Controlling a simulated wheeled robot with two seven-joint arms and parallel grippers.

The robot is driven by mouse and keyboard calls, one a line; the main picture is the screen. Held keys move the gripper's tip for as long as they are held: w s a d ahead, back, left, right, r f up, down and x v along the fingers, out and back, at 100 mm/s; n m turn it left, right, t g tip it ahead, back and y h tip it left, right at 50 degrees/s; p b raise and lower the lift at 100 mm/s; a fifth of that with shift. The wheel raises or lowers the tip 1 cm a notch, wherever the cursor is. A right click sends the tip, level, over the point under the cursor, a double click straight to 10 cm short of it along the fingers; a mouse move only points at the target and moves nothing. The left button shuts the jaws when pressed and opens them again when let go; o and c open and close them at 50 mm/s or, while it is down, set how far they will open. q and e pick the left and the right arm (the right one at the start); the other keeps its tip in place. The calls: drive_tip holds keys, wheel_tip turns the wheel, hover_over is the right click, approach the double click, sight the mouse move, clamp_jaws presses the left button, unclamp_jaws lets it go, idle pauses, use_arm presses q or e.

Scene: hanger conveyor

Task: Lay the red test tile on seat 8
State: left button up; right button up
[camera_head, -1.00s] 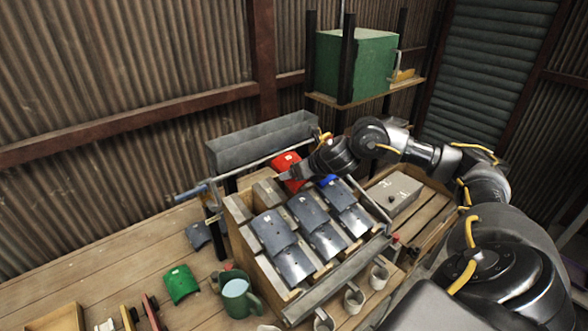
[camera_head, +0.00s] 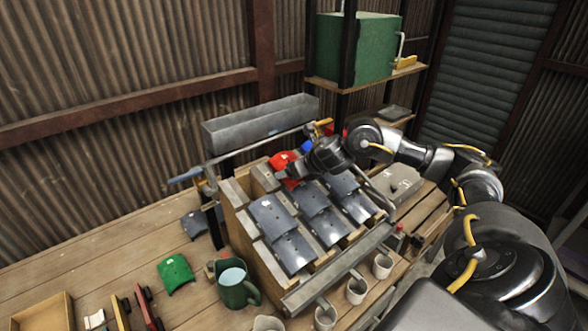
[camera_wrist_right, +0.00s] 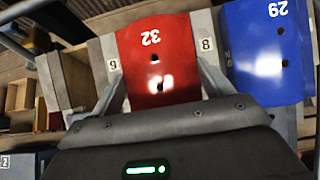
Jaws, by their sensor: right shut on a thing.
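The red test tile (camera_head: 283,162), a curved plate marked 32, is at the top row of the slanted rack (camera_head: 235,205). My right gripper (camera_head: 298,173) is shut on it. In the right wrist view the red tile (camera_wrist_right: 158,75) lies between the two fingers of my right gripper (camera_wrist_right: 161,88). A pale label reading 8 (camera_wrist_right: 207,44) is just right of the tile, and another label (camera_wrist_right: 112,64) is left of it. Whether the tile touches the rack cannot be told. A blue tile (camera_wrist_right: 265,50) marked 29 sits to the right. My left gripper is not in view.
Several dark grey tiles (camera_head: 270,215) cover the rack's front. A grey trough (camera_head: 260,125) runs behind it. A green tile (camera_head: 176,273), a green mug (camera_head: 234,288) and several pale cups (camera_head: 356,290) stand around it. The table at left is partly clear.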

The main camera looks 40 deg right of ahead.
drive_tip(key=o, duration=1.1)
drive_tip(key=v, duration=1.1)
drive_tip(key=shift+b, duration=0.35)
drive_tip(key=shift+w+a, duration=0.1)
drive_tip(key=shift+w, duration=0.05)
